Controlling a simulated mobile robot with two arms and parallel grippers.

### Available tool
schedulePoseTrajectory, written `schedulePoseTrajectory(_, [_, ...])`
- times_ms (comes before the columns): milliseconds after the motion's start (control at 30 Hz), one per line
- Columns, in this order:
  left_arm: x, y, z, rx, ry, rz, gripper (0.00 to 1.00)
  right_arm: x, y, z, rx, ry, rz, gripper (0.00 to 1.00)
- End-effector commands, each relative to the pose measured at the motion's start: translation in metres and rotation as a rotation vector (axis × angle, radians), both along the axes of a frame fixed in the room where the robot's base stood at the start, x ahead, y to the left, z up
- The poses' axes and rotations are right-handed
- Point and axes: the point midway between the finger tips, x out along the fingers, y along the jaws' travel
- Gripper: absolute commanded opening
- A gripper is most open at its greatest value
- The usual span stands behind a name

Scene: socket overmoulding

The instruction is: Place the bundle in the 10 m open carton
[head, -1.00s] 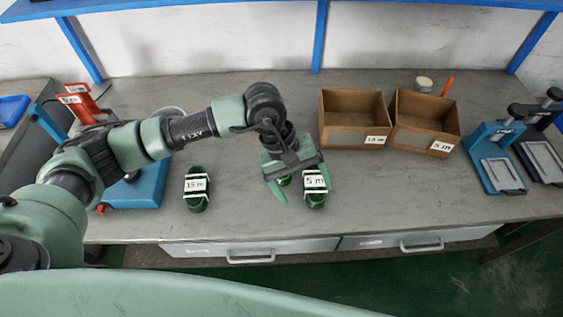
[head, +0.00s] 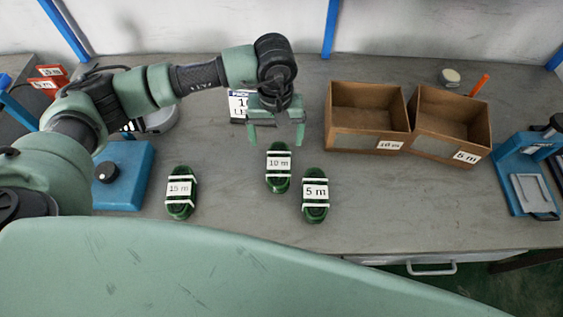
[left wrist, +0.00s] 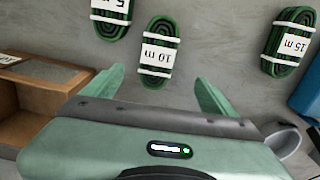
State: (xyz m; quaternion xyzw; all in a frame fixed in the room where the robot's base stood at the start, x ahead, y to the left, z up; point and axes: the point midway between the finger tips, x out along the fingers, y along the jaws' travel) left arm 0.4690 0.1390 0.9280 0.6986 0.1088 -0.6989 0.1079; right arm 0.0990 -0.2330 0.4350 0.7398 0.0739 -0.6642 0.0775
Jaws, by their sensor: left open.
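The green bundle labelled 10 m (head: 279,173) lies on the grey table in the head view, and in the left wrist view (left wrist: 159,57) it lies beyond my fingers, roughly between them. My left gripper (head: 276,143) is open and empty, just behind this bundle and apart from it. The open 10 m carton (head: 364,143) stands to the right of my gripper, brown and empty, with its label on the front. In the left wrist view a carton (left wrist: 42,72) shows at the left. My right gripper is not in view.
A 15 m bundle (head: 180,190) lies left and a 5 m bundle (head: 315,194) lies close on the right of the 10 m one. A 5 m carton (head: 444,143) adjoins the 10 m carton. A white sign (head: 238,105) stands behind my gripper. Blue devices (head: 124,174) flank the table.

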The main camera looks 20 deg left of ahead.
Motion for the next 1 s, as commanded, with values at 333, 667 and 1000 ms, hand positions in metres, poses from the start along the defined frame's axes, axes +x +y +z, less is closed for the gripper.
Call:
schedulePoseTrajectory(333, [0.000,0.000,-0.051,-0.001,0.000,0.000,0.87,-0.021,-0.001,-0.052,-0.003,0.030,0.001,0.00])
schedulePoseTrajectory(667, [-0.001,-0.001,-0.078,-0.001,0.003,0.001,0.87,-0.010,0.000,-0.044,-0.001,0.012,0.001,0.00])
schedulePoseTrajectory(1000, [-0.002,-0.004,-0.124,-0.001,0.004,0.001,0.87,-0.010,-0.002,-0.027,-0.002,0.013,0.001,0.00])
